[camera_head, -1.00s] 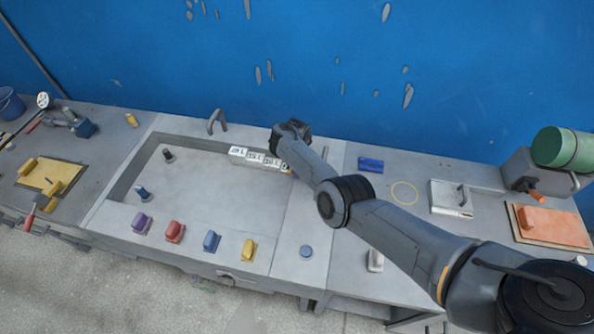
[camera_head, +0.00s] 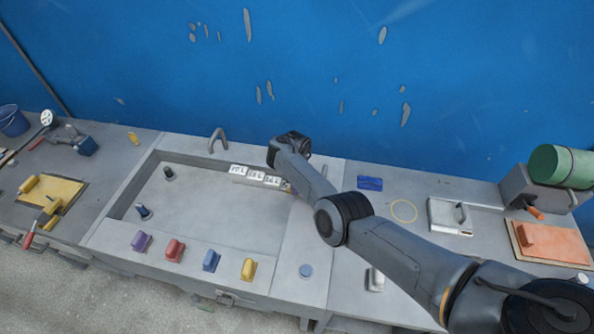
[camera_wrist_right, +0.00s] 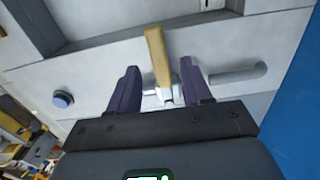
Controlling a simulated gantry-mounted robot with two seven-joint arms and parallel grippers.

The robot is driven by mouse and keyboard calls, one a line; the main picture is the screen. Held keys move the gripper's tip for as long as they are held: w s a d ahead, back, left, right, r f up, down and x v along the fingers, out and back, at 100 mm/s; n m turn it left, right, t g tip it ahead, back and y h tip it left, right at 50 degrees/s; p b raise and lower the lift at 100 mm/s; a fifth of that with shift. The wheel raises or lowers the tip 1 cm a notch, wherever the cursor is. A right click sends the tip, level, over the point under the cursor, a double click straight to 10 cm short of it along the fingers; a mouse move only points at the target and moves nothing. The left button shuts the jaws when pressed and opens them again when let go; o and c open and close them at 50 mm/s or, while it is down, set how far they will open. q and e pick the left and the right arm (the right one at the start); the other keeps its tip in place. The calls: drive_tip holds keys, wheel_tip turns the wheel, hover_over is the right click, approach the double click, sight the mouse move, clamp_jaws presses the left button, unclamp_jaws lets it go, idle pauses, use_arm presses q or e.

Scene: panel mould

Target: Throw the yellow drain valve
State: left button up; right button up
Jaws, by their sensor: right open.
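The yellow valve lever (camera_wrist_right: 158,55) shows in the right wrist view, a straight tan-yellow handle on a small metal fitting. My right gripper (camera_wrist_right: 160,70) is open, with one dark finger on each side of the lever and visible gaps between. My left gripper is in neither view.
Purple, red, blue and yellow (camera_head: 248,269) handles line the front of the grey trough (camera_head: 215,215). White number labels (camera_head: 255,175) stand by its back right. A grey hooked pipe (camera_head: 217,139) is at the back. A round blue button (camera_head: 305,271) sits right of the trough.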

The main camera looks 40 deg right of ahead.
wheel_tip(320, 180, up, 8)
drive_tip(key=p, duration=0.2)
drive_tip(key=shift+f, duration=0.15)
idle(0.5)
drive_tip(key=s+f+n+t+h, duration=0.2)
drive_tip(key=s+f+n, duration=0.55)
drive_tip(key=n, duration=0.45)
drive_tip(key=s+a+r+n+t+y, duration=0.1)
drive_tip(key=s+a+r+n, duration=0.3)
drive_tip(key=s+a+n, duration=0.7)
drive_tip(key=s+a+r+n+t+y, duration=0.1)
drive_tip(key=s+a+r+n, duration=0.3)
drive_tip(key=s+a+n, duration=0.75)
wheel_tip(320, 180, up, 16)
drive_tip(key=s+d+m+p, duration=0.1)
drive_tip(key=s+m+p, duration=0.1)
drive_tip(key=p, duration=1.3)
drive_tip(key=shift+s+f+m, duration=0.2)
drive_tip(key=shift+f+m, duration=0.05)
drive_tip(key=shift+m, duration=0.3)
